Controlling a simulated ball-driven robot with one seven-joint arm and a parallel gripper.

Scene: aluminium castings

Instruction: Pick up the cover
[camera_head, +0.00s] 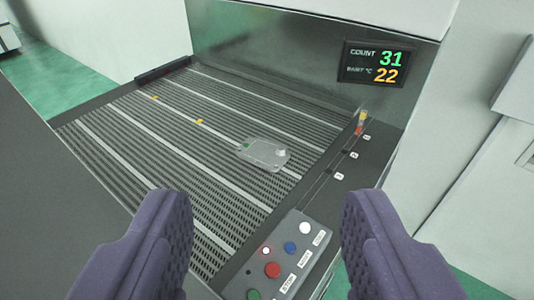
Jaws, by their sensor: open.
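The cover (262,154) is a flat grey metal plate with a small raised round knob on its right part and a green mark at its left end. It lies on the slatted conveyor (190,206), right of the middle. My gripper (262,235) is open and empty, its two purple fingers wide apart at the bottom of the view. The fingers appear nearer to the camera than the cover, which shows beyond the gap between them. Nothing hides the cover.
A control box (278,262) with coloured buttons stands at the conveyor's near right edge. A small red and yellow part (361,121) is on the right side rail. The slats left of the cover are mostly clear, with small yellow marks.

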